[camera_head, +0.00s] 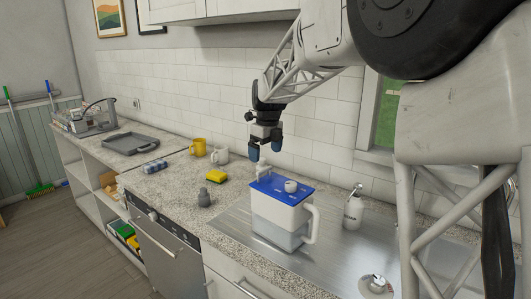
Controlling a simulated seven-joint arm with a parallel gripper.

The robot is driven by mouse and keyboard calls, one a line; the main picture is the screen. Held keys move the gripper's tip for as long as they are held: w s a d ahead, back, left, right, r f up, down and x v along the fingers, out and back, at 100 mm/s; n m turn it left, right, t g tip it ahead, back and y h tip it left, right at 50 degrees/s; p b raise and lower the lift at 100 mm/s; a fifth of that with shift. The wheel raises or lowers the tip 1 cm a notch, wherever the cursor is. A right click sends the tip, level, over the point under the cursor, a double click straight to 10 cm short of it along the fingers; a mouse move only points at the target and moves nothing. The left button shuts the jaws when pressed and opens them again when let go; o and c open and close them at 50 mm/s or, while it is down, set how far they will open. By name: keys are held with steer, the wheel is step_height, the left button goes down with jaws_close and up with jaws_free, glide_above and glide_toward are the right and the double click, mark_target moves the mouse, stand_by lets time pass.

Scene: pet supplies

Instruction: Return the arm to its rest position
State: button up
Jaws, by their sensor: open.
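My gripper (265,149) points down in the head view, in front of the tiled wall. My arm reaches in from the upper right. A white pitcher with a blue lid (281,213) stands upright at the sink, just below my gripper in the picture. A faucet spout seems to show between the gripper and the lid; whether anything touches I cannot tell.
A soap dispenser (353,207) stands right of the pitcher on the metal sink (232,231).

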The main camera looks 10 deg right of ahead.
steer(key=shift+s, duration=0.1)
steer(key=s+d+r+n+t, duration=0.1)
steer(key=s+d+n, duration=0.1)
steer(key=s+n, duration=0.75)
steer(key=s+d+r+n, duration=0.15)
steer(key=s+n, duration=0.25)
steer(key=s, duration=1.1)
steer(key=s+d+f+n, duration=0.1)
steer(key=s+f+n, duration=0.2)
steer(key=s, duration=0.4)
steer(key=s+d+f+n, duration=0.1)
steer(key=s+f+n, duration=0.2)
steer(key=s+n, duration=0.3)
steer(key=s+d+f+n+t, duration=0.1)
steer(key=s+f+n, duration=0.2)
steer(key=s, duration=0.7)
steer(key=shift+n+h, duration=0.4)
steer(key=shift+n, duration=0.75)
